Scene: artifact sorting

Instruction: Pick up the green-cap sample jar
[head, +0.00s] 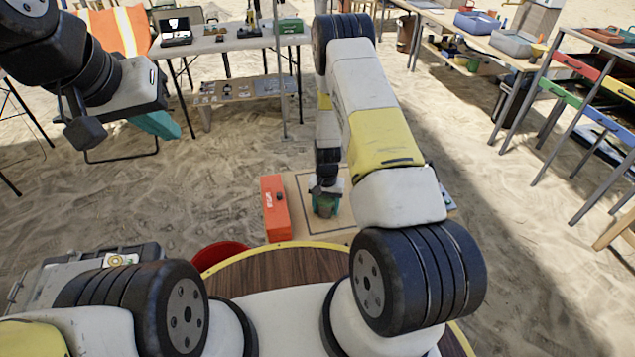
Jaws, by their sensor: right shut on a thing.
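The green-cap sample jar (325,206) is at the middle of the head view, on or just above a low tan board. Only a small green part of it shows; the rest is hidden by my gripper and arm. My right gripper (326,190) points down over the jar and is shut on it. My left gripper (112,118) is raised at the upper left, far from the jar. Its fingers are partly hidden, so I cannot tell whether it is open or shut.
An orange-red box (274,207) stands just left of the jar on the tan board (297,190). A red bowl-like container (219,254) is at lower left. Tables with gear stand at the back and a coloured rack (577,68) at right. Sand between them is mostly clear.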

